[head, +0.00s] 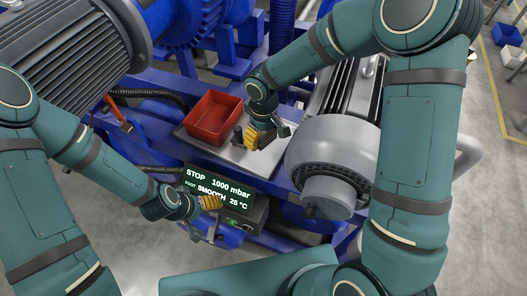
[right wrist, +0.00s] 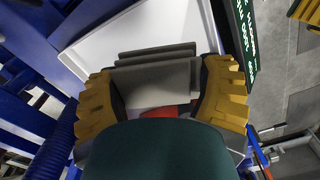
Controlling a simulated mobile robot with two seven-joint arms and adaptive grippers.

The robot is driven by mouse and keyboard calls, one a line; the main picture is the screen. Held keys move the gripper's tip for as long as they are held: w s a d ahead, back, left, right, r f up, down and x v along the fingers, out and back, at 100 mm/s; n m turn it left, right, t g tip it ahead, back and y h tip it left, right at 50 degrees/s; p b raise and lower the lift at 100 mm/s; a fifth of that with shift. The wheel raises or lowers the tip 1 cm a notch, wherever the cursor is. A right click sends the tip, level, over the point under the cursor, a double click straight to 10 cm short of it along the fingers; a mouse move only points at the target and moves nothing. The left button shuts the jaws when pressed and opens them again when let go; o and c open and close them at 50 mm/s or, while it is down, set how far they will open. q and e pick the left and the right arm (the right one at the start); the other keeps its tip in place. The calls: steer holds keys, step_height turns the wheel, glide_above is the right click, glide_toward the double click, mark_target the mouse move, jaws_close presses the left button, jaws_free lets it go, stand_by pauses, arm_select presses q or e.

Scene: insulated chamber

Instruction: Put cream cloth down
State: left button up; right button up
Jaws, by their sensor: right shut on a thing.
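My right gripper (head: 253,137) is over the pale metal plate (head: 236,155), just right of the red tray. In the right wrist view its yellow-padded fingers (right wrist: 168,72) are shut on a folded cloth (right wrist: 155,76), which looks grey rather than cream in this light. In the head view a small dark grey part of the cloth (head: 237,136) shows at the fingertips. I cannot tell whether it touches the plate. My left gripper (head: 210,203) is in front of the display panel, apart from the cloth; its jaw opening is unclear.
The red tray (head: 213,117) sits on the plate's left part. The display panel (head: 218,188) reads STOP, 1000 mbar. A round grey motor housing (head: 333,155) stands close to the right. Blue frame beams surround the plate. An orange-handled tool (head: 117,112) is at left.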

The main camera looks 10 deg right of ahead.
mark_target(263, 156)
step_height(263, 156, down, 8)
steer(key=shift+f+b, duration=0.15)
steer(key=shift+b, duration=0.15)
stand_by(0.3)
steer(key=shift+f, duration=0.1)
steer(key=o, duration=1.1)
steer(key=shift+r, duration=0.4)
step_height(263, 156, up, 12)
steer(key=shift+f+p, duration=0.2)
steer(key=shift+p, duration=0.3)
